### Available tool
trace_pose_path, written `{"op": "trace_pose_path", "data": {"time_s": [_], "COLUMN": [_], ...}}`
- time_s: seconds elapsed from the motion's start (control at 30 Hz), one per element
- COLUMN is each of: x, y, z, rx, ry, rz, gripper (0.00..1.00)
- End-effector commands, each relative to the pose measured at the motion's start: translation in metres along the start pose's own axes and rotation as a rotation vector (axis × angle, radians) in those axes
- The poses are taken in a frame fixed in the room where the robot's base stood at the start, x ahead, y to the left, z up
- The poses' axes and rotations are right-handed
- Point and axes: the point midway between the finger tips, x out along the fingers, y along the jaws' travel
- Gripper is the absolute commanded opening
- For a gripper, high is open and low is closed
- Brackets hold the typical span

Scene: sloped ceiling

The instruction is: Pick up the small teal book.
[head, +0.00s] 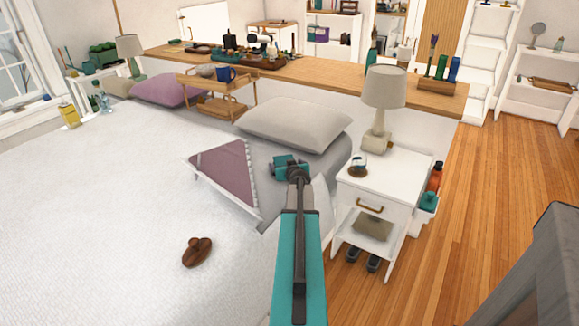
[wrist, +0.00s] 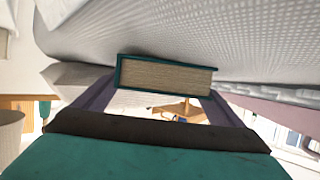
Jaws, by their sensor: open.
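The small teal book (wrist: 166,77) shows in the wrist view, with its teal cover edges and pale page block facing the camera. It lies against the white textured bedding. My gripper (wrist: 163,84) is open, with one dark finger near each end of the book. I cannot tell whether either finger touches it.
The white nightstand (head: 386,187) stands right of my arm with a lamp (head: 383,100) on it. A grey pillow (head: 295,124) lies behind my gripper. A folded mauve cloth (head: 222,170) and a brown hat-shaped object (head: 197,251) lie on the bed. Wooden floor at right is largely clear.

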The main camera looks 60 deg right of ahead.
Motion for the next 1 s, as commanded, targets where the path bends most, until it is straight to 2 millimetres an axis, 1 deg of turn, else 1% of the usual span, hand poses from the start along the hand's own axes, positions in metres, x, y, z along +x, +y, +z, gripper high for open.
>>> {"op": "trace_pose_path", "data": {"time_s": [0.3,0.6,0.87,1.0], "x": [0.0004,0.0003,-0.0001,-0.0016], "y": [-0.0009,-0.0007,-0.0007,-0.0022], "z": [-0.0003,-0.0003,-0.0014,-0.0057], "rx": [-0.001,-0.001,0.000,-0.001], "ry": [0.000,0.000,0.001,0.001], "rz": [-0.001,-0.001,-0.001,-0.003], "gripper": [0.91,0.41,0.41,0.41]}}
